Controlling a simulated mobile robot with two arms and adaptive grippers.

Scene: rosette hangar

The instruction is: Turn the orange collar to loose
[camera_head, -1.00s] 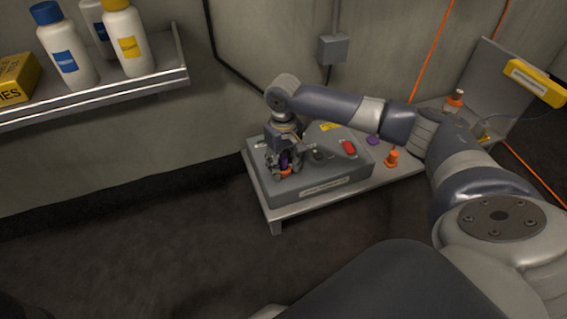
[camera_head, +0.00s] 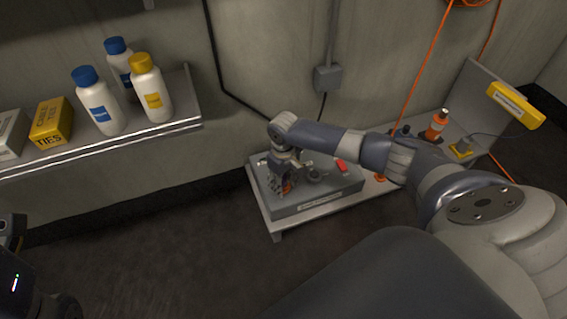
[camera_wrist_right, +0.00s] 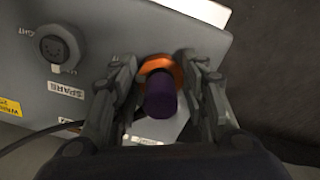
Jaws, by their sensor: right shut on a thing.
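The orange collar (camera_wrist_right: 158,65) sits around the base of a purple plug or knob (camera_wrist_right: 160,98) on the grey box, between the fingers of my right gripper in the right wrist view. My right gripper (camera_wrist_right: 158,68) is shut on the orange collar, one finger on each side. In the head view my right gripper (camera_head: 281,186) points down at the left part of the grey box (camera_head: 318,199), and only a bit of orange shows between its fingers.
A round grey knob (camera_wrist_right: 59,49) and a "SPARE" label (camera_wrist_right: 66,90) are beside the collar. A red switch (camera_head: 341,166) is on the same box. A shelf (camera_head: 150,133) with bottles and cartons is at left.

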